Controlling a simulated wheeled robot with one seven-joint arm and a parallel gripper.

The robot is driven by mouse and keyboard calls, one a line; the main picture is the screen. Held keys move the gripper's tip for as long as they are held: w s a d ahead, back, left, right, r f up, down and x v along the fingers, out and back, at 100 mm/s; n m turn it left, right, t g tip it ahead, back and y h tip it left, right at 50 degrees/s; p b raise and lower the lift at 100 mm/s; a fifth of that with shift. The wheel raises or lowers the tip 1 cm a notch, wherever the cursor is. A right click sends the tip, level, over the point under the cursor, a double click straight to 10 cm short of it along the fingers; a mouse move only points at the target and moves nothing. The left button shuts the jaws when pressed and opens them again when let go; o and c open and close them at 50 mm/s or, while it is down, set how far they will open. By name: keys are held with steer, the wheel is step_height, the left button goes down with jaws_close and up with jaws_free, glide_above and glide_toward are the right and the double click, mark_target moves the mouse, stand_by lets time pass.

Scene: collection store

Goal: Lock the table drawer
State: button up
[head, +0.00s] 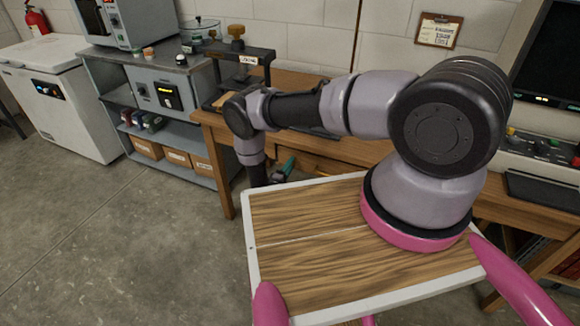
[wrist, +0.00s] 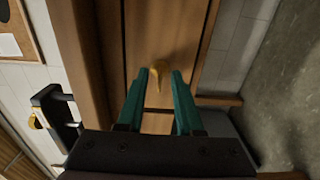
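The wooden table (head: 222,165) stands behind my arm, its front largely hidden by the arm and my wood-topped body. In the wrist view the drawer front (wrist: 168,35) is a brown wooden panel that looks flush with its frame. A small gold piece, a key or a turn-knob (wrist: 158,76), sticks out of it; I cannot tell which. My gripper (wrist: 160,74) has green fingers, open and pointing at the panel. The gold piece appears between the fingertips with a gap on each side. In the head view my gripper (head: 283,170) is small and partly hidden at the table's front.
A black clamp-like stand (head: 243,58) is on the table's left end. A grey shelf unit (head: 165,100) with boxes stands left of the table, then a white chest freezer (head: 70,110). A monitor (head: 545,60) is at the right. The concrete floor at the left front is clear.

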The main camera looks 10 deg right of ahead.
jaws_close()
steer(key=shift+n, duration=8.9)
